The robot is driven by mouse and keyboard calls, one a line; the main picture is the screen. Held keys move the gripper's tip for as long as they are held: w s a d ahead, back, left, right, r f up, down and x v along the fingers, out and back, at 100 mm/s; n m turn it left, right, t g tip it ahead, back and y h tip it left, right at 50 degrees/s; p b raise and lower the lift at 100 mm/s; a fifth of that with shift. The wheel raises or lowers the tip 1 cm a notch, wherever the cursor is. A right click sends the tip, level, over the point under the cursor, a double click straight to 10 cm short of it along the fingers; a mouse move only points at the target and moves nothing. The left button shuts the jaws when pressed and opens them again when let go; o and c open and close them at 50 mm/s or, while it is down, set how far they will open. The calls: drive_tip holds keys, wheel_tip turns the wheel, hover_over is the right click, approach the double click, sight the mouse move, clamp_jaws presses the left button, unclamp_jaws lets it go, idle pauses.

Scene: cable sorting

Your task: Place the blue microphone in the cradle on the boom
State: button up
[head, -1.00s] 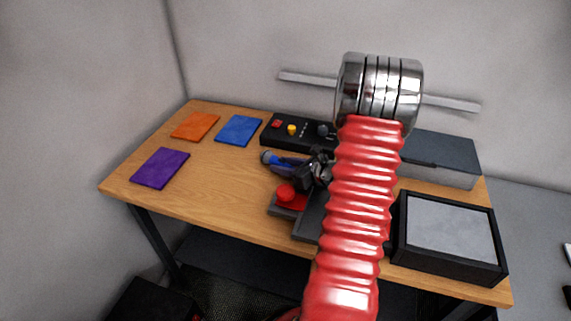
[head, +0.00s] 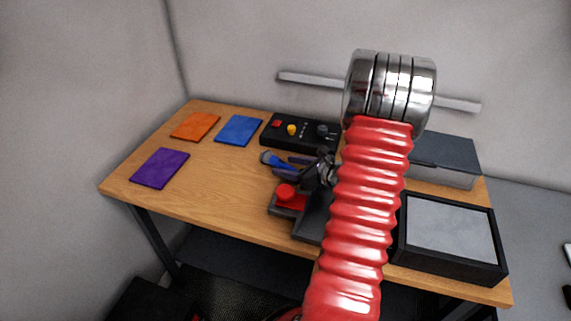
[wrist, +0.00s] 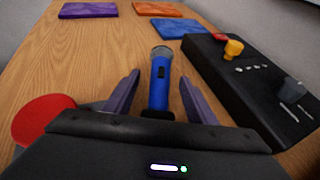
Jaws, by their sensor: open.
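The blue microphone (wrist: 160,82) with its grey mesh head shows in the wrist view, head pointing away from me. It also shows in the head view (head: 279,160), left of my arm. My gripper (wrist: 158,77) is open, with one purple-grey finger on each side of the microphone and visible gaps between. In the head view my gripper (head: 286,166) is low over the middle of the table. A small black part sits at the microphone's near end; I cannot tell whether it is the cradle. The boom is not clearly visible.
A black control box (head: 290,131) with coloured knobs stands just behind. A red button (head: 286,192) is in front. Orange (head: 195,126), blue (head: 239,130) and purple (head: 160,167) mats lie left. A grey box (head: 447,150) and a black-framed tray (head: 450,228) stand right.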

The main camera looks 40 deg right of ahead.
drive_tip(key=v, duration=0.9)
drive_tip(key=shift+s+r, duration=0.15)
drive_tip(key=shift+s, duration=0.15)
drive_tip(key=shift+w, duration=0.1)
drive_tip(key=shift+c, duration=0.4)
